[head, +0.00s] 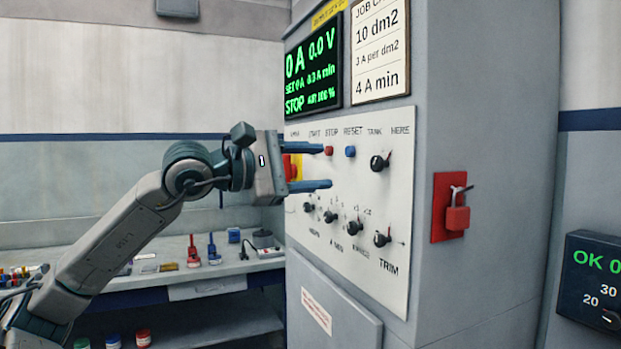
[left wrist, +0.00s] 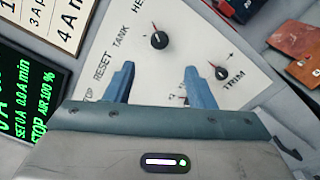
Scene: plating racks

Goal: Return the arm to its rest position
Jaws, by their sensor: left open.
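My left arm comes in from the left in the head view and is stretched out toward the control panel (head: 340,265) on the grey cabinet. My left gripper (head: 325,167) is open and empty, with its two blue fingers apart in front of the panel. The fingers also show in the left wrist view (left wrist: 162,88), with the panel behind them. I cannot tell whether a fingertip touches the panel. The fingers are near the red button (head: 328,150) and the blue button (head: 350,151). My right gripper is not in view.
The panel carries several black knobs (head: 382,238). A green-lit display (head: 312,72) reads 0 A, 0.0 V and STOP. A red lockout (head: 457,218) is on the cabinet's side. A bench (head: 208,290) with small tools and containers stands at the back left.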

